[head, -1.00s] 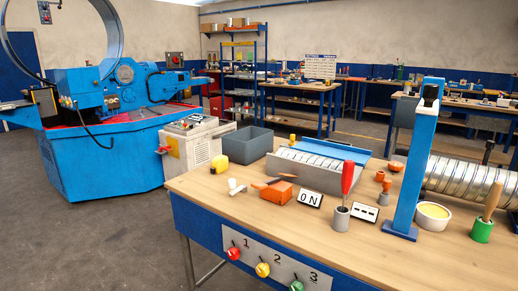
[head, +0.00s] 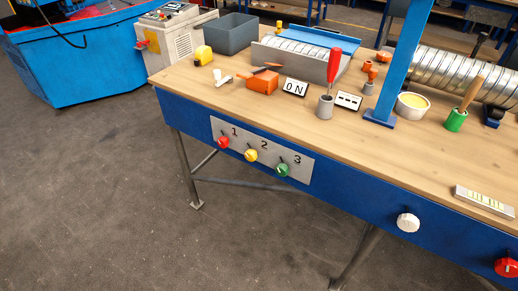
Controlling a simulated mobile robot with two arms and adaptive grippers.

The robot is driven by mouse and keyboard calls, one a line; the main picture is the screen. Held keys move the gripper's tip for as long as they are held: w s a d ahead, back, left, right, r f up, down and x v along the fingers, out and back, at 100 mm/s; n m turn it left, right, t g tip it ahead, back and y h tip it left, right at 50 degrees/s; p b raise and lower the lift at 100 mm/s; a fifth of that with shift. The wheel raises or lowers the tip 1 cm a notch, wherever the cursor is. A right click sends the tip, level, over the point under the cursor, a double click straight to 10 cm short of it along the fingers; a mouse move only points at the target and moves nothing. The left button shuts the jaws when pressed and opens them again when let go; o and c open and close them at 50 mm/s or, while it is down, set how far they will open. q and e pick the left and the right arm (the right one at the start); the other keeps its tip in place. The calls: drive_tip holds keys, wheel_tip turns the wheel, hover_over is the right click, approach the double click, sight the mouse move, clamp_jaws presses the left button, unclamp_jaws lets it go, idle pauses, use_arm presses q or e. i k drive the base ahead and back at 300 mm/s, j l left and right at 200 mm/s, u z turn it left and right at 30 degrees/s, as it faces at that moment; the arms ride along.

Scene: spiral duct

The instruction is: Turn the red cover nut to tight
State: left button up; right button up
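A round red knob (head: 507,267) with a pale mark sits on the blue bench front at the lower right, partly cut by the picture's edge. A smaller red knob (head: 223,142) is on a grey panel (head: 302,170) on the bench front, under the number 1. I cannot tell for certain which of these is the red cover nut. Neither of my grippers is in view.
A white knob (head: 408,222) is on the bench front, left of the larger red knob. Yellow (head: 250,155) and green (head: 282,169) knobs share the grey panel. The wooden bench top (head: 330,150) holds tools and a metal duct (head: 450,75). The floor in front is clear.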

sight(222, 141)
drive_tip(key=z, duration=0.4)
drive_tip(key=i+j+z, duration=0.25)
drive_tip(key=j, duration=0.2)
drive_tip(key=j+z, duration=0.25)
drive_tip(key=j, duration=0.15)
drive_tip(key=j+z, duration=0.25)
drive_tip(key=j, duration=0.25)
